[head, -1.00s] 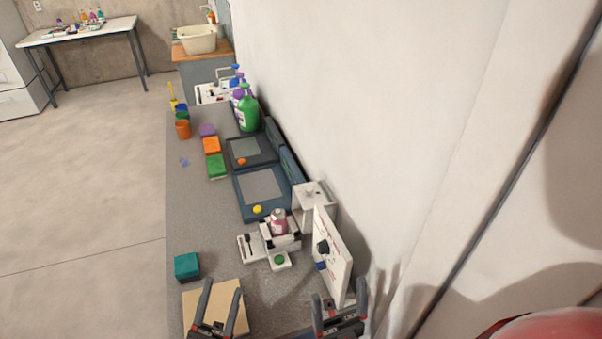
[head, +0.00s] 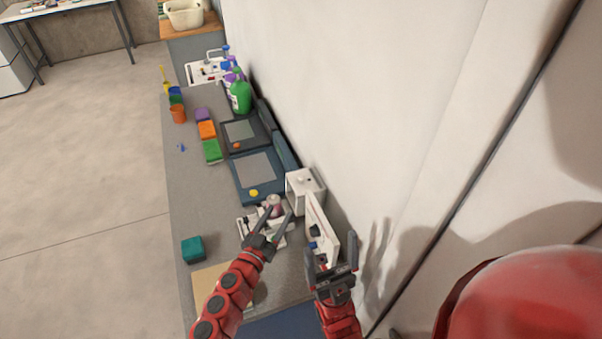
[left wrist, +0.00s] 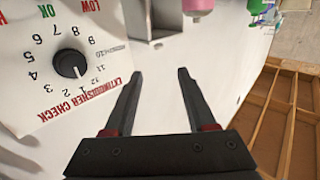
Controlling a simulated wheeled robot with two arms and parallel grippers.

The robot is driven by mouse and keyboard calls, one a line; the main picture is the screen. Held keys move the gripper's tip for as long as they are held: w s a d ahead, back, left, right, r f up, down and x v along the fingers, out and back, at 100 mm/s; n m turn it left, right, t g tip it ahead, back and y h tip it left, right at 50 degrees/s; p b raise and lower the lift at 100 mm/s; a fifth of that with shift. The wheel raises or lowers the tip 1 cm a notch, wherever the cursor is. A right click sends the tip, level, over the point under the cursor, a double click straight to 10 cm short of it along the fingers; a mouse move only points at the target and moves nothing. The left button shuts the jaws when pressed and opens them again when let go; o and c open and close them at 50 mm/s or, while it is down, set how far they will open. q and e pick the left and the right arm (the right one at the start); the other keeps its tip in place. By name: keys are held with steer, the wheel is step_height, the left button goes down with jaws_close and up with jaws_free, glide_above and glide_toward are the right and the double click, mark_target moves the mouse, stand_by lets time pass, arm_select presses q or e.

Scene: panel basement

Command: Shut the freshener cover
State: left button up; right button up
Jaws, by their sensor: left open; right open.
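A small white unit (head: 250,226) with a pink bottle (head: 274,201) in it stands on the grey bench; it looks like the freshener. My left gripper partly hides it, and I cannot clearly make out its cover or how far it stands open. My left gripper (head: 280,212) is open and empty, its fingers pointing toward the unit. In the left wrist view its open fingers (left wrist: 161,73) are in front of a white surface, with part of the pink bottle (left wrist: 199,5) at the top. My right gripper (head: 331,242) is open and empty beside the upright dial panel (head: 322,228).
The dial panel, marked "extinguisher check" (left wrist: 62,70), stands close to both grippers. A white box (head: 304,190) is behind it by the wall. A teal block (head: 193,250) and a tan board (head: 207,284) lie on the left. Blue trays (head: 259,178) are farther back.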

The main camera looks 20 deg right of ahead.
arm_select(q)
glide_toward(300, 179)
steer(key=x, duration=0.3)
steer(key=b+x, duration=0.1)
steer(key=x, duration=0.1)
steer(key=b+x, duration=0.1)
steer(key=x, duration=0.1)
steer(key=b+x, duration=0.2)
steer(key=shift+w+d+f, duration=0.15)
steer(key=shift+w+f, duration=0.1)
steer(key=shift+w+d+r, duration=0.25)
steer(key=shift+w+d, duration=0.25)
jaws_close()
steer(key=shift+f, duration=0.1)
stand_by(0.6)
